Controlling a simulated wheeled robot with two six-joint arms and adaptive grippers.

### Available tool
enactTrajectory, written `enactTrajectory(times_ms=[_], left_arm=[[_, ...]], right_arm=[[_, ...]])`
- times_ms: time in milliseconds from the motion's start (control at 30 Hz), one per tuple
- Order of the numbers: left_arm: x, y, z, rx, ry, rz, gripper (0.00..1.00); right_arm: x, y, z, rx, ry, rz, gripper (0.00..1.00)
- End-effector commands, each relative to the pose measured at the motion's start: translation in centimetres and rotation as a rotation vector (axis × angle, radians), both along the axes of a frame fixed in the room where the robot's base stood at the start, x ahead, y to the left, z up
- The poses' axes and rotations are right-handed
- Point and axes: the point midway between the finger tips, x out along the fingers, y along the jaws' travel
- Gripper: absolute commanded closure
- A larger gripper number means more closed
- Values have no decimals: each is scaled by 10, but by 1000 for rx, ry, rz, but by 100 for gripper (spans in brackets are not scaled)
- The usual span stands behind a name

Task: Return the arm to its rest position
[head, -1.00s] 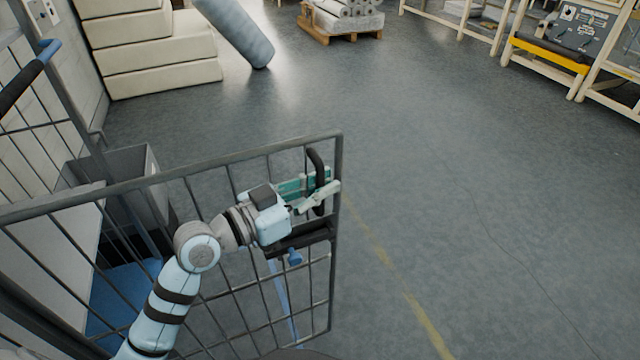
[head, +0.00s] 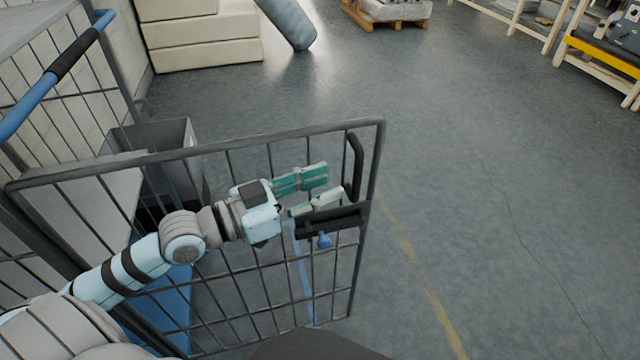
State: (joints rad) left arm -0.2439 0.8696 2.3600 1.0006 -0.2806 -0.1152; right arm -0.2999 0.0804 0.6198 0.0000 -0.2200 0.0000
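My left arm comes in from the lower left, and my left gripper (head: 320,188) is in front of the wire-mesh gate (head: 262,142) of a cage trolley. Its two green and pale fingers are spread apart with nothing between them. The fingertips are a little left of the gate's black upright handle (head: 355,165) and apart from it. A black latch bar (head: 335,222) with a blue knob (head: 324,241) is on the gate just below the gripper. My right gripper is not in this view.
A trolley side with a blue and black handle (head: 70,56) stands at the left. A grey bin (head: 150,140) is behind the gate. Stacked cream blocks (head: 200,45), a grey-blue roll (head: 290,22) and a pallet (head: 388,20) are at the back. The floor at right is clear.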

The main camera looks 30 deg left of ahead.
Motion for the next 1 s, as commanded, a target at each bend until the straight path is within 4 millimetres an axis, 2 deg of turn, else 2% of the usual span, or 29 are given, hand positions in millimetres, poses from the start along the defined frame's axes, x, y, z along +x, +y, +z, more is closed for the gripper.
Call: enactTrajectory(times_ms=[467, 567, 667, 700, 767, 800, 900, 967, 1000], left_arm=[[-2, 1, 0, -1, -1, -2, 68], [-4, -1, -13, 21, 30, 8, 68], [-13, -4, -61, 108, 149, 51, 68], [-21, -3, -88, 157, 222, 81, 68], [-34, 1, -127, 231, 341, 138, 68], [-46, 5, -152, 275, 427, 179, 68], [-82, 20, -205, 373, 647, 290, 68], [-109, 30, -231, 420, 784, 361, 68], [-129, 36, -245, 447, 876, 407, 68]], right_arm=[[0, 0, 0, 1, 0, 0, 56], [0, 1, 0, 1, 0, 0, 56], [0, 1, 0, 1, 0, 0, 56], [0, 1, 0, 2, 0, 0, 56], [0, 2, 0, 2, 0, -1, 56], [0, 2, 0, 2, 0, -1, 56], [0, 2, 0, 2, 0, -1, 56], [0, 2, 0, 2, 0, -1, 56], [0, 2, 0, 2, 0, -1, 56]])
